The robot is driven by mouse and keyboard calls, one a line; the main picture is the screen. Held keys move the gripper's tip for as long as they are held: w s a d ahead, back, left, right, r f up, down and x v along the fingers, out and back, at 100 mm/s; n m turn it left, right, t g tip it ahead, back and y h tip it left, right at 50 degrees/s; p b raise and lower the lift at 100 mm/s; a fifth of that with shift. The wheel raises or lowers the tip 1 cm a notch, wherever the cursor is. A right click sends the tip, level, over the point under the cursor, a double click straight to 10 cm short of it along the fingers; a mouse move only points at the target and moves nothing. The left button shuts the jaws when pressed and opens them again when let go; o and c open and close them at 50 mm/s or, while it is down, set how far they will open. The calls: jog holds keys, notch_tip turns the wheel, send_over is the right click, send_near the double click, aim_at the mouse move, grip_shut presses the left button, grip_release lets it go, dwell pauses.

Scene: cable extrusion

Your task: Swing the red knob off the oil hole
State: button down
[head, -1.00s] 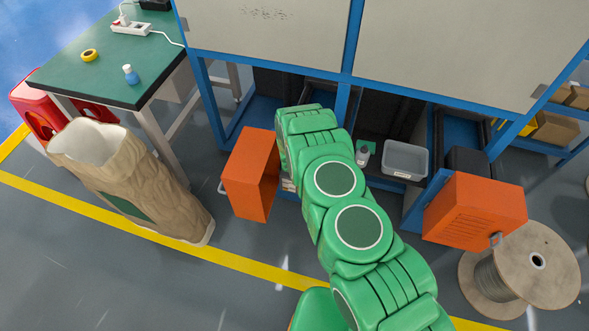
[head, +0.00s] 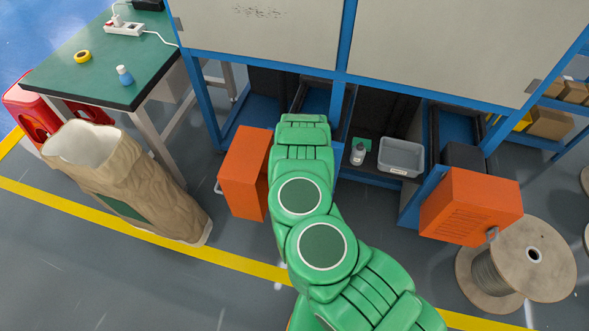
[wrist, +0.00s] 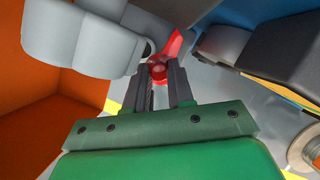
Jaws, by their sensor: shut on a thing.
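In the wrist view the red knob (wrist: 158,72) is between the tips of my gripper's two dark fingers (wrist: 160,80). My gripper is shut on it. A red arm (wrist: 173,45) runs from the knob up and to the right. A dark rounded edge shows just left of the red arm, but I cannot tell whether it is the oil hole. In the head view my green arm reaches toward the machine beside the open left orange door (head: 243,172). My gripper and the knob are hidden there.
Grey rounded parts (wrist: 85,38) lie close on the left of my fingers, with an orange panel (wrist: 35,85) beyond. A dark block (wrist: 285,50) is close on the right. In the head view a grey bin (head: 401,157) and a small bottle (head: 358,153) stand right of my arm.

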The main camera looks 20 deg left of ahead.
jog(key=shift+d+n, duration=0.4)
jog(key=shift+n, duration=0.4)
jog(key=shift+y, duration=0.3)
jog(key=c, duration=1)
grip_release()
jog(key=shift+r, duration=0.1)
jog(key=shift+s+d+r, duration=0.1)
jog(key=shift+r, duration=0.7)
jog(key=shift+s+d+r, duration=0.2)
jog(key=shift+s+r, duration=0.1)
jog(key=shift+r, duration=0.15)
jog(key=shift+v, duration=2.35)
